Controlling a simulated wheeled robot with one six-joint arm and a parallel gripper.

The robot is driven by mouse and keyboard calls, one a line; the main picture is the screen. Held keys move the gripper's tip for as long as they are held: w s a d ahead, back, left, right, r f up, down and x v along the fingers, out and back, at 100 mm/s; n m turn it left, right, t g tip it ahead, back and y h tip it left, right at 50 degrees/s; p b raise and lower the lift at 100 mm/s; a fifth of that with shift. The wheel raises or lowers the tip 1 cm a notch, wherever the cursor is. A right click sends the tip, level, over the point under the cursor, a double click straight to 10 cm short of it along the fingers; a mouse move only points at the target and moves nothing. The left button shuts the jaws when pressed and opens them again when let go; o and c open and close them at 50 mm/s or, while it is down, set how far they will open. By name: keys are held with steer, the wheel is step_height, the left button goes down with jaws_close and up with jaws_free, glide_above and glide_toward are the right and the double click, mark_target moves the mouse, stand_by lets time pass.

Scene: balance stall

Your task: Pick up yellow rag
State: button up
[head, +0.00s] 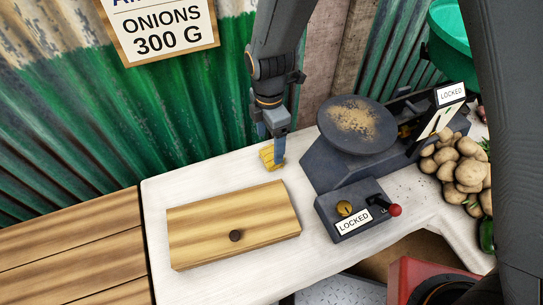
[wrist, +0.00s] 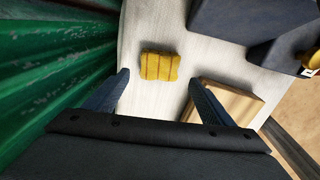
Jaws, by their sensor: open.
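The yellow rag (head: 267,158) is a small folded cloth with darker stripes. It lies on the white counter behind the wooden box, near the corrugated wall. In the wrist view the rag (wrist: 160,66) lies ahead of the fingertips, between their lines and a little left of centre. My gripper (head: 279,155) is open and empty, pointing down beside the rag in the head view. In the wrist view my gripper's two fingers (wrist: 160,82) are spread wide apart, with bare counter between them. In the head view one finger partly covers the rag's right side. I cannot tell whether it touches.
A wooden box with a dark knob (head: 232,218) stands in front of the rag. A dark scale (head: 335,165) with a dusty round pan stands to the right, with a "LOCKED" box (head: 330,212) before it. Potatoes (head: 465,165) are piled further right. A corrugated green wall (head: 180,110) stands behind.

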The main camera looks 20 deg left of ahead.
mark_target(271, 153)
steer(key=shift+w+d+f+p, duration=0.15)
steer(key=shift+f+p, duration=0.35)
steer(key=shift+f, duration=1.05)
steer(key=shift+w+d+f+p, duration=0.15)
steer(key=shift+f+p, duration=0.35)
steer(key=shift+f, duration=1.05)
steer(key=shift+a, duration=0.1)
steer(key=c, duration=1.2)
steer(key=shift+o, duration=0.2)
steer(key=shift+r, duration=0.1)
step_height(271, 153, up, 10)
steer(key=shift+f+b, duration=0.25)
steer(key=shift+b, duration=0.85)
steer(key=shift+r, duration=0.15)
